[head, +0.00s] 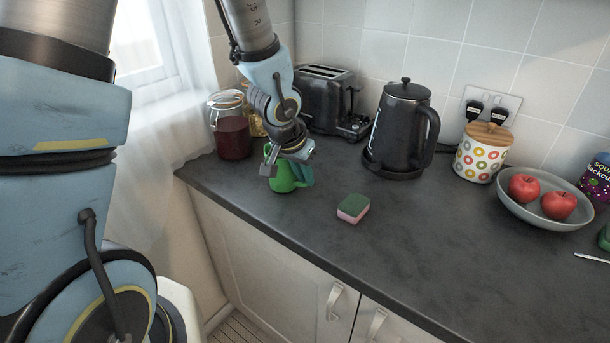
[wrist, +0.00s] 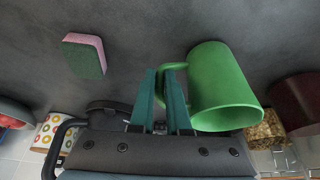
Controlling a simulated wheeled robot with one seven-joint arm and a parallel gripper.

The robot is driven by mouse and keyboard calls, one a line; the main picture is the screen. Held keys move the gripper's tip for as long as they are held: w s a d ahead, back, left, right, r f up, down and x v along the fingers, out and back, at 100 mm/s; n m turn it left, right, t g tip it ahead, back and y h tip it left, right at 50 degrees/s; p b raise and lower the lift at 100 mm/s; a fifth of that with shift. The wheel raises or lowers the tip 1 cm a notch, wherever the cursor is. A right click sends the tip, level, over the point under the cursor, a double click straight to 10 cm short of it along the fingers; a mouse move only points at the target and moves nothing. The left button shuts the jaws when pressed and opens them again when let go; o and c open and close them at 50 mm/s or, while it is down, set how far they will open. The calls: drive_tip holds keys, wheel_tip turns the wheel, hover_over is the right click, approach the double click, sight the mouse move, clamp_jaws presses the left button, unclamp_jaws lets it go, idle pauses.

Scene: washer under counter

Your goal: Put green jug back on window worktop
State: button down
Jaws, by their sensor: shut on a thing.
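The green jug (head: 284,180) is at the left end of the dark worktop (head: 290,218), near the window. My gripper (head: 296,170) is over it, with its teal fingers at the jug. In the wrist view the fingers (wrist: 168,98) are shut on the jug's handle, and the green jug (wrist: 218,85) shows to their right. The jug looks upright and at the worktop's surface; I cannot tell for sure whether its base touches. Part of the jug is hidden by my gripper in the head view.
A sponge (head: 353,208) lies right of the jug. A jar of dark red contents (head: 232,138), a toaster (head: 325,100) and a black kettle (head: 400,130) stand behind. A patterned canister (head: 482,155) and a bowl (head: 520,211) of apples are further right. The front middle is clear.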

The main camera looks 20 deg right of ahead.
drive_tip(key=shift+f, duration=0.3)
drive_tip(key=c, duration=0.9)
unclamp_jaws()
drive_tip(key=shift+r, duration=0.1)
drive_tip(key=shift+a+r, duration=0.1)
drive_tip(key=shift+r, duration=0.4)
drive_tip(key=p+v, duration=0.4)
drive_tip(key=v, duration=0.7)
drive_tip(key=shift+r+p, duration=0.2)
drive_tip(key=shift+p, duration=0.2)
drive_tip(key=shift+a, duration=0.1)
